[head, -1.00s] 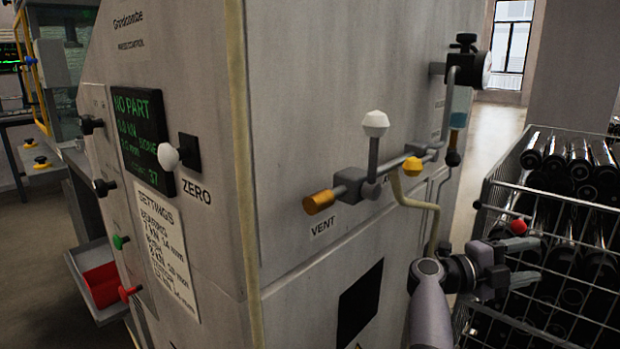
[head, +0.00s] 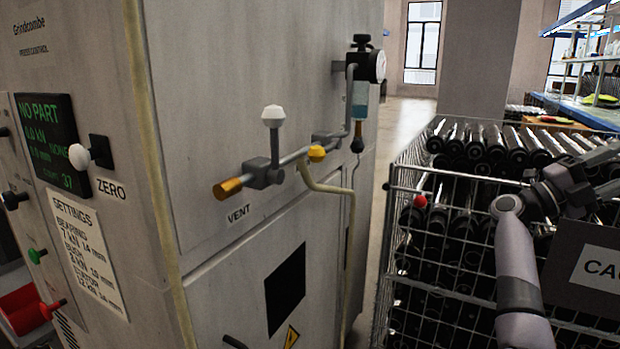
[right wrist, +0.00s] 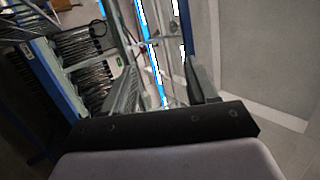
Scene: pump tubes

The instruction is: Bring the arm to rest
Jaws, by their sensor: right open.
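My right arm (head: 518,280) rises from the lower right of the head view, in front of the wire cage of tubes. Its dark wrist (head: 560,190) points to the right edge, and its fingertips are not clearly seen there. In the right wrist view my right gripper (right wrist: 163,78) has its two fingers wide apart with nothing between them. My left gripper is not in view.
A grey machine (head: 215,110) fills the left, with a VENT valve and white-knobbed lever (head: 272,117) sticking out. A wire cage (head: 440,270) of black tubes stands at the right, with a dark sign (head: 590,265). A narrow floor gap (head: 400,125) lies between.

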